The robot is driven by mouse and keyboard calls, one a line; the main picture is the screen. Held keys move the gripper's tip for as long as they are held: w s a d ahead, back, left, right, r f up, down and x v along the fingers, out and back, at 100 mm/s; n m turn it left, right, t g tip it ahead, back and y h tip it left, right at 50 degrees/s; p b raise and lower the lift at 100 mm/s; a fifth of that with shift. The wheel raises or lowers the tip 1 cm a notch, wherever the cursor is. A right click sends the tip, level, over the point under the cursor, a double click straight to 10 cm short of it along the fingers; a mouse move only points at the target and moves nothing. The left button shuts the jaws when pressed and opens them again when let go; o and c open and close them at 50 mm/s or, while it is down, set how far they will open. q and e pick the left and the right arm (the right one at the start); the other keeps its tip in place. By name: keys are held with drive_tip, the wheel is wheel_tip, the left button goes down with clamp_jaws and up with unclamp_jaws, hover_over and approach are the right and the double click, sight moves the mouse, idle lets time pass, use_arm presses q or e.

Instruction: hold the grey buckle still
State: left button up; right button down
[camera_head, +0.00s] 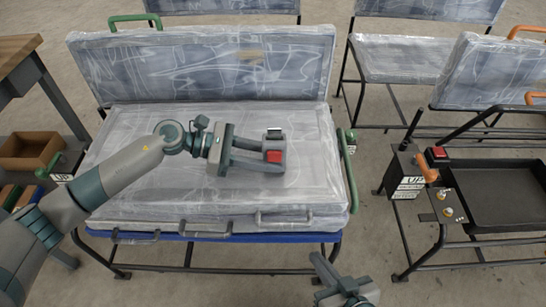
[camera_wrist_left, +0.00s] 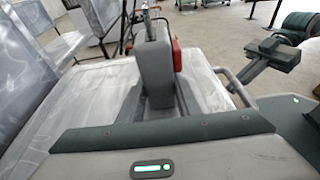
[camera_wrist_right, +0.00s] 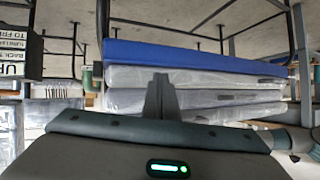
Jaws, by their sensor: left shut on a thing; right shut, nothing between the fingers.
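My left gripper (camera_head: 272,150) reaches over the seat of the plastic-wrapped bench and is shut on the grey buckle, which shows a red part (camera_head: 273,156) between the fingertips. In the left wrist view a grey finger (camera_wrist_left: 155,65) hides most of the buckle, and some red (camera_wrist_left: 178,60) shows behind it. My right gripper (camera_head: 322,265) is low in front of the bench, shut and empty. In the right wrist view its closed fingers (camera_wrist_right: 160,95) point at the bench's front edge, apart from it.
The wrapped bench seat (camera_head: 130,190) has a raised wrapped backrest (camera_head: 200,65) behind it and handles along its front. A black tray stand with a red button (camera_head: 438,152) stands at the right. A wooden table (camera_head: 15,50) and cardboard box (camera_head: 30,150) are at the left.

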sight(274, 156)
drive_tip(key=w+a+r+n+t+y, duration=0.2)
drive_tip(key=a+r+n+y, duration=0.2)
drive_tip(key=r, duration=0.4)
drive_tip(key=w+a+r+n+t+y, duration=0.2)
drive_tip(key=a+r+n+y, duration=0.3)
drive_tip(key=r, duration=0.4)
drive_tip(key=shift+w+a+n+y, duration=0.25)
drive_tip(key=shift+n+y, duration=0.25)
drive_tip(key=shift+n, duration=0.8)
drive_tip(key=shift+w, duration=0.1)
drive_tip(key=shift+w+f, duration=0.1)
drive_tip(key=shift+w, duration=4.2)
drive_tip(key=shift+w, duration=0.1)
